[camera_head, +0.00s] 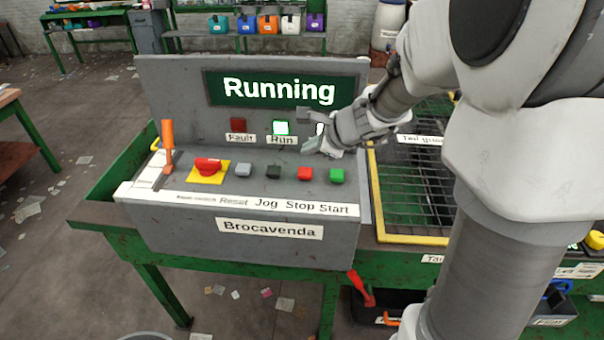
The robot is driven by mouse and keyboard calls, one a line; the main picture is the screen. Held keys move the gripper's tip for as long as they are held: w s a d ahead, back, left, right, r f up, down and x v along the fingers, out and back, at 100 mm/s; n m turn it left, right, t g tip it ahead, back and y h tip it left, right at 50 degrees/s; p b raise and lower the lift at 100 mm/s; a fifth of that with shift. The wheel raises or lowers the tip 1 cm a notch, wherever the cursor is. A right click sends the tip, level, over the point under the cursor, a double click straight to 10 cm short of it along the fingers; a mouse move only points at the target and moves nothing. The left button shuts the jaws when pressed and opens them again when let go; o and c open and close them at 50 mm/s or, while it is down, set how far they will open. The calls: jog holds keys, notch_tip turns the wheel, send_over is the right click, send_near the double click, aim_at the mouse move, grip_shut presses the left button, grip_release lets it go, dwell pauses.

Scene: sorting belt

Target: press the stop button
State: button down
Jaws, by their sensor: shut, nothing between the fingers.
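The stop button (305,174) is a small red button on the sloped panel of a grey control console (300,248). It sits above the printed word "Stop", between the dark jog button (273,172) and the green start button (337,176). My gripper (308,130) is shut and empty. In the picture it is above the stop button, in front of the console's upright back panel, and apart from the button. The display (272,89) reads "Running".
A yellow-framed wire guard (412,239) stands right of the console. My arm covers much of the right side.

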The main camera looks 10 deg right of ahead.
aim_at(309, 173)
jog(key=shift+f+b, duration=1.3)
jog(key=shift+f, duration=0.4)
jog(key=shift+f, duration=0.1)
dwell(0.6)
jog(key=shift+f+b, duration=0.3)
jog(key=shift+b, duration=0.2)
jog(key=shift+f+b, duration=0.55)
jog(key=shift+b, duration=0.05)
dwell(0.5)
jog(key=shift+r, duration=0.1)
jog(key=shift+r+p, duration=0.85)
jog(key=shift+r, duration=0.15)
notch_tip(309, 173, up, 5)
jog(key=p, duration=0.4)
jog(key=shift+p, duration=0.3)
